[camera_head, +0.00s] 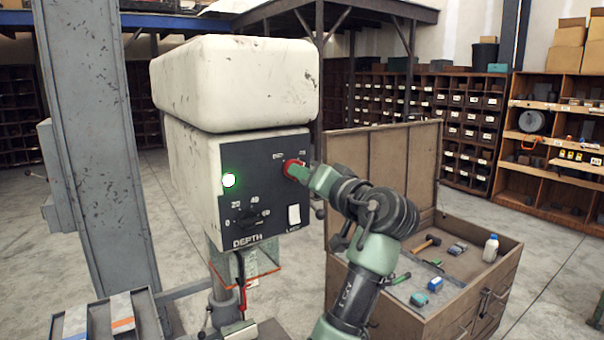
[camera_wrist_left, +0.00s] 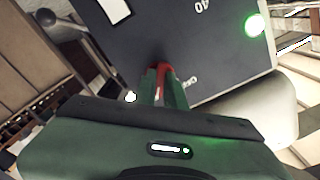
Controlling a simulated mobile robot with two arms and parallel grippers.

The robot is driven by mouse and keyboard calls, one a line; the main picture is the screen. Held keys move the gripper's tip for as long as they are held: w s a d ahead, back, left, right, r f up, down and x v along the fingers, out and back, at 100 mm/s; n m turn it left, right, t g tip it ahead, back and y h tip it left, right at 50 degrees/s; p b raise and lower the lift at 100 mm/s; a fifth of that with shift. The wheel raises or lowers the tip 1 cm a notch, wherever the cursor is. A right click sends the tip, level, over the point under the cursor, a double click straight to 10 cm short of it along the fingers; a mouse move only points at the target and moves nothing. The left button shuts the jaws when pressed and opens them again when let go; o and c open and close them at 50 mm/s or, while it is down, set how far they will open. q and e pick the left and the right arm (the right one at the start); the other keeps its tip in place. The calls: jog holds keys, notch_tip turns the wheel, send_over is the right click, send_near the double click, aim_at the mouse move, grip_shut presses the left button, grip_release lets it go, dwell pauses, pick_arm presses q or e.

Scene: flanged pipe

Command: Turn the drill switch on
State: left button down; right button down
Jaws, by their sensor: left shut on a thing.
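The drill (camera_head: 235,85) is a tall cream machine with a dark control panel (camera_head: 262,185) on its front. The red drill switch (camera_head: 292,168) is near the panel's upper right corner, beside small lettering that I cannot fully read. My left gripper (camera_head: 308,175) is at the switch with its fingers shut on it. In the left wrist view the fingers (camera_wrist_left: 164,88) meet around the red switch (camera_wrist_left: 160,68), which they partly hide. A round green lamp (camera_head: 229,180) on the panel glows; it also shows in the wrist view (camera_wrist_left: 254,25). My right gripper is out of view.
The panel also has a depth dial (camera_head: 247,217) and a white light switch (camera_head: 294,215). An open wooden chest (camera_head: 385,165) with tools and a bottle stands close behind my left arm. A grey column (camera_head: 100,140) is at left. Shelves line the back.

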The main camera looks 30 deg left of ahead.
pick_arm(q)
jog(key=shift+r+m, duration=0.15)
jog(key=shift+m, duration=0.45)
jog(key=c, duration=1.5)
grip_release()
jog(key=shift+d, duration=0.1)
jog(key=b+v, duration=0.3)
jog(key=v, duration=0.4)
jog(key=shift+s+d+b, duration=0.1)
jog(key=shift+d+b, duration=0.2)
jog(key=shift+d, duration=0.05)
